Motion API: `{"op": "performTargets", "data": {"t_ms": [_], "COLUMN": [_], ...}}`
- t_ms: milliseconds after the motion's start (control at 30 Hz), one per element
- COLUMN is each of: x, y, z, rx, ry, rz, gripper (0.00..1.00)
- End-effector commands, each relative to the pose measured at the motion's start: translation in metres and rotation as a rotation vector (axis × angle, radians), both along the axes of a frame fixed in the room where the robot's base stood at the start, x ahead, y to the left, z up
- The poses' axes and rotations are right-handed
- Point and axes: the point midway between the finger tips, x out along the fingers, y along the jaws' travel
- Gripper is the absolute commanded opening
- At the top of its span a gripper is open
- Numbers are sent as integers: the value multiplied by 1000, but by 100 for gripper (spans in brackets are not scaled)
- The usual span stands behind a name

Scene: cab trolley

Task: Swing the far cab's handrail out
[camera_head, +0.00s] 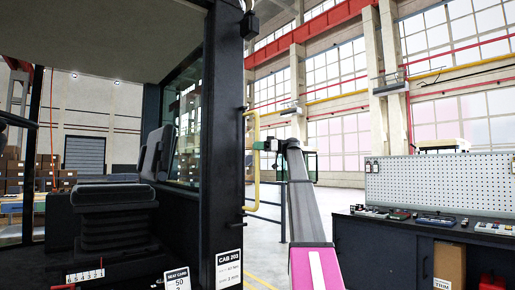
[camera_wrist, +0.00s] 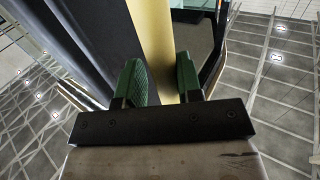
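My gripper (camera_head: 262,146) is at the upper part of the rail, reaching in from the right. The exact contact is partly hidden by the fingers.
The cab interior with a seat (camera_head: 112,205) lies to the left. A workbench (camera_head: 385,245) with a pegboard (camera_head: 440,185) and small items stands at the right. A dark railing (camera_head: 270,195) is behind my arm. Open floor shows beyond.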

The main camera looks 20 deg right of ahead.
Motion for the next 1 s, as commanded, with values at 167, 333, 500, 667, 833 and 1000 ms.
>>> {"op": "performTargets", "data": {"t_ms": [167, 333, 500, 667, 833, 1000], "x": [-1, -4, -10, -15, -20, -22], "y": [-1, -17, -48, -76, -97, -104], "z": [-1, -1, 0, 0, -1, -1], "rx": [-1, -2, -1, -1, 0, 0], "ry": [0, 0, 0, 1, 0, 0], "rz": [1, 1, 0, 0, 0, 2], "gripper": [33, 33, 33, 33, 33, 33]}}
